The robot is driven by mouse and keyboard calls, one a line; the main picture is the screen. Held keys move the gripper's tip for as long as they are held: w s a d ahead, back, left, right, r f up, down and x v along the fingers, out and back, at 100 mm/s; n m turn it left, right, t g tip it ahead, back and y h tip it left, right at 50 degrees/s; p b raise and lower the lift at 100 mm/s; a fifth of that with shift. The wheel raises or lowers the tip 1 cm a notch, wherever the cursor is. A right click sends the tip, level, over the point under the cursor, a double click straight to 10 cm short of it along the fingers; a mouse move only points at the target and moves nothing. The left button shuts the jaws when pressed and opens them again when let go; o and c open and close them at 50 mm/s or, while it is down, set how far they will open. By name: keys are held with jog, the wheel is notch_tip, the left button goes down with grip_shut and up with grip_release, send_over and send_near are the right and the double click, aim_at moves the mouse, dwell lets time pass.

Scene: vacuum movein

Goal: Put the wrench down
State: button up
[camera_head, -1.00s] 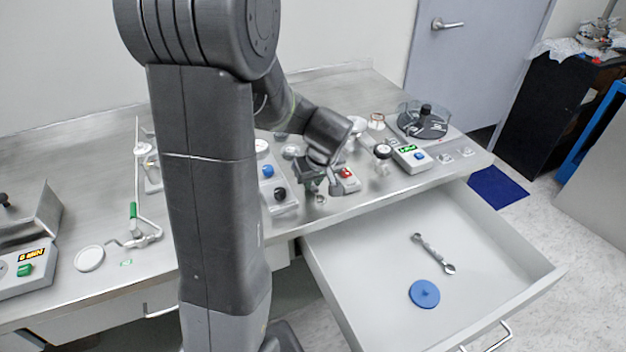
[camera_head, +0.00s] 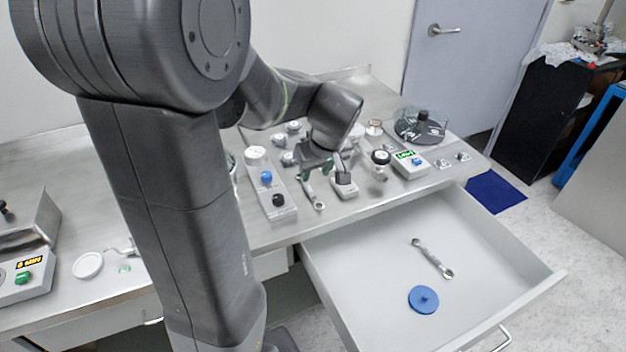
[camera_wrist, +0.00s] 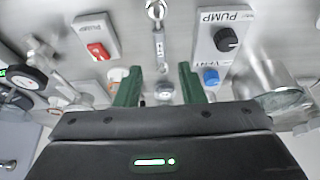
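A silver wrench (camera_head: 312,192) lies on the steel counter near its front edge, beside a grey pump box. My gripper (camera_head: 326,173) is just above and behind it. In the wrist view, the two green fingers of my gripper (camera_wrist: 159,76) are spread apart. The wrench (camera_wrist: 159,42) shows beyond and between them, with a clear gap on each side, so the gripper is open and empty. A second wrench (camera_head: 432,258) lies in the open drawer (camera_head: 375,240), near a blue disc (camera_head: 423,299).
Gauges and valves crowd the counter behind. The drawer has free room around its contents.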

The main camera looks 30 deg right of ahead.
jog(key=shift+v, duration=2)
